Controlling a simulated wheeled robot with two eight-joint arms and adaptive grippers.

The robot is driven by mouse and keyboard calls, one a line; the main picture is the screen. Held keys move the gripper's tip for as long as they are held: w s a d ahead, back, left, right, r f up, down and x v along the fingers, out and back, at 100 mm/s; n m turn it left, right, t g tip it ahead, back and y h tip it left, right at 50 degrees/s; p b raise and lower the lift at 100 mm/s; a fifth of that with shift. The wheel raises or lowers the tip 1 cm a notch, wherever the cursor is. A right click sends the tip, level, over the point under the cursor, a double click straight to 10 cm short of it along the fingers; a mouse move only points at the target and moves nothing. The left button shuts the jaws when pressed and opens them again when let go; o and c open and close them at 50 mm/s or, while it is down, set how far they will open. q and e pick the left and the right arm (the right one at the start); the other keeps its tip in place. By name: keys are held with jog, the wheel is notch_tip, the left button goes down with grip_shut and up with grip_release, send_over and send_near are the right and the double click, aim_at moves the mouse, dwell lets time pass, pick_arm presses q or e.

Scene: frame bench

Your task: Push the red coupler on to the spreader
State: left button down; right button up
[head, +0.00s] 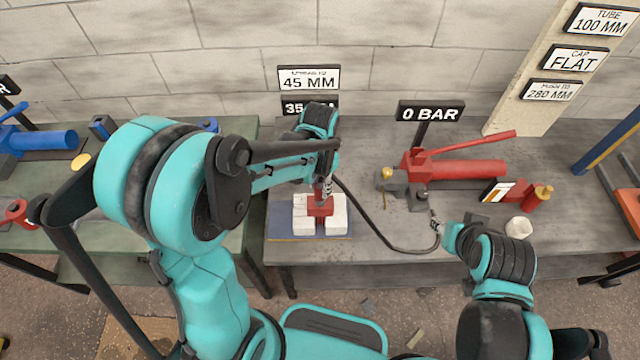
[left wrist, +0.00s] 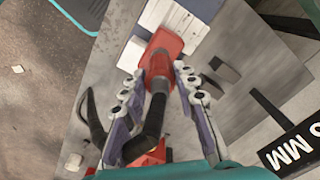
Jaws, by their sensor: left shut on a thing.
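The red coupler (left wrist: 156,72) sits on the end of a black hose, between the fingers of my left gripper (left wrist: 152,95) in the left wrist view. In the head view my left gripper (head: 324,188) is shut on it, pointing down over the spreader. The spreader is a red body (head: 320,207) between white blocks; its red top also shows in the left wrist view (left wrist: 168,42). The coupler is lined up with the spreader and looks close to or touching it; I cannot tell whether it is seated. My right gripper (head: 438,226) is beside the hose; its finger opening is unclear.
The black hose (head: 388,245) loops from the coupler toward the red hand pump (head: 460,172). A 0 BAR sign (head: 431,112) stands behind. A red cylinder (head: 537,198) and a white cup-like piece (head: 518,228) stand right. The blue plate (head: 283,236) lies under the blocks.

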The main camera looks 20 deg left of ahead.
pick_arm(q)
jog(key=shift+f+b, duration=0.4)
jog(key=shift+f, duration=0.15)
jog(key=c, duration=1.1)
grip_release()
notch_tip(320, 180, up, 12)
jog(key=s+a+n+t, duration=0.4)
jog(key=s+n+t, duration=0.2)
jog(key=s, duration=0.4)
jog(key=shift+a+f+t+b, duration=0.15)
jog(key=shift+a+t+b, duration=0.2)
jog(key=shift+t, duration=0.25)
